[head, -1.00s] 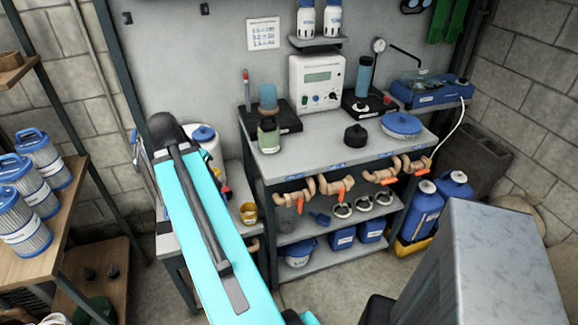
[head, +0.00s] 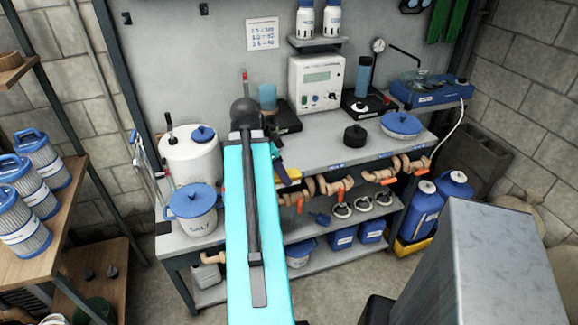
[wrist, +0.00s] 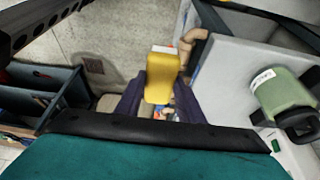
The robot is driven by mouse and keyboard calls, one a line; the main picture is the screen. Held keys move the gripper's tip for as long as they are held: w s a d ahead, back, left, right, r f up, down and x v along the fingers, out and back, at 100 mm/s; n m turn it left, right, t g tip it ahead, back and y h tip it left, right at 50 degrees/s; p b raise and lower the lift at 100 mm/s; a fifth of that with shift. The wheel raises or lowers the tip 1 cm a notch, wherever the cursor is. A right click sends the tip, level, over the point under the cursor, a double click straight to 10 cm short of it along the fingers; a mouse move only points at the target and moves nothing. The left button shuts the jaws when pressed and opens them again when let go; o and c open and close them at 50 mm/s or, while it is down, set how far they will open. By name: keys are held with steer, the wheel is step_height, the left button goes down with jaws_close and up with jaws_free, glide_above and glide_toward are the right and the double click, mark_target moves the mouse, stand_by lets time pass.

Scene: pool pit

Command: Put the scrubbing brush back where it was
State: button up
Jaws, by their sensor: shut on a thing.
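My gripper (wrist: 160,98) is shut on a yellow block-like thing (wrist: 161,80), which I take to be the scrubbing brush. Its far end is pale. In the wrist view it lies between the two dark fingers, with floor and pipework beyond. In the head view the brush (head: 289,179) shows just right of my arm, at the front edge of the grey bench (head: 335,150), near the pipe valves. The dark gripper (head: 277,160) is partly hidden by my arm there. I cannot tell whether the brush touches the bench.
A salt tub (head: 194,224) and a white drum (head: 190,158) with blue lids stand on a lower stand at left. A green jar (wrist: 283,97) sits on the bench in the wrist view. Orange-handled valves (head: 335,189) line the bench front. Filter cartridges (head: 22,222) stand far left.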

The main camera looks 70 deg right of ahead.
stand_by(0.3)
steer(key=w+d+p, duration=0.1)
steer(key=d, duration=0.4)
steer(key=w+d+f+p, duration=0.1)
steer(key=d+p, duration=0.1)
steer(key=d, duration=0.3)
steer(key=w+d+p, duration=0.1)
steer(key=w+d, duration=0.1)
steer(key=d, duration=0.3)
steer(key=shift+d+f+p, duration=0.1)
steer(key=shift+f+p, duration=0.05)
steer(key=shift+p, duration=0.15)
steer(key=shift+d+f, duration=0.1)
steer(key=shift+d, duration=0.1)
steer(key=shift+f, duration=0.15)
steer(key=shift+f+p, duration=0.9)
steer(key=shift+f, duration=0.7)
steer(key=shift+f, duration=0.2)
steer(key=o, duration=1)
